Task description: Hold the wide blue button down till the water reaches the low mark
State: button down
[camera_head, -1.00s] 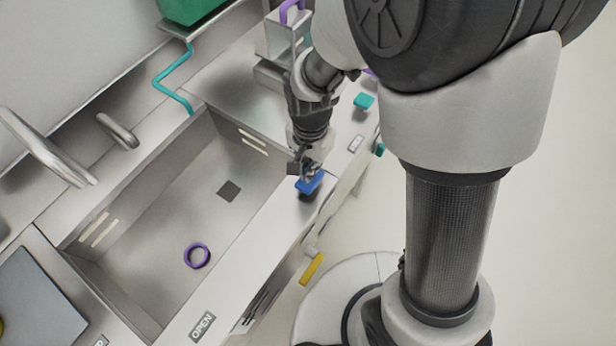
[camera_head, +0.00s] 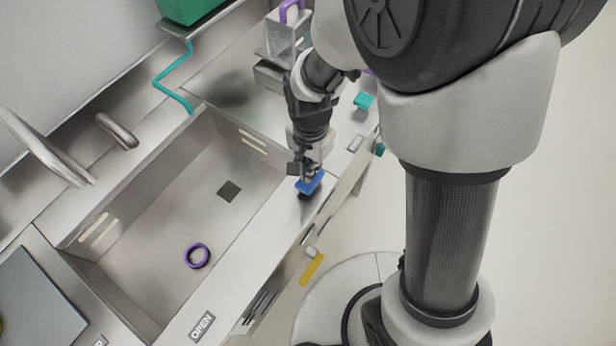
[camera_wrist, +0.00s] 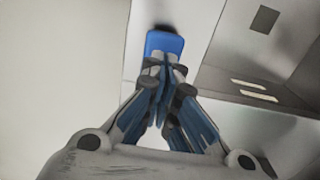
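The wide blue button (camera_head: 314,184) sits on the counter strip along the right side of the basin (camera_head: 170,215). It also shows in the wrist view (camera_wrist: 163,42), straight ahead of the fingertips. My gripper (camera_head: 306,172) is over the button, and its fingertips appear to touch it; how far it is pressed, I cannot tell. In the wrist view my gripper (camera_wrist: 163,64) has its fingers together with nothing between them. Pale mark strips show on the basin's far right wall (camera_head: 254,141) and near left wall (camera_head: 98,230). I cannot make out a water surface.
A purple ring (camera_head: 197,256) and a dark square (camera_head: 229,191) show on the basin floor. A teal block (camera_head: 363,101) is on the counter beyond the button. A faucet-like handle (camera_head: 117,131) stands behind the basin. An OPEN label (camera_head: 202,326) is at the front.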

jog(key=shift+f+b, duration=0.95)
jog(key=shift+f, duration=0.5)
dwell(6.5)
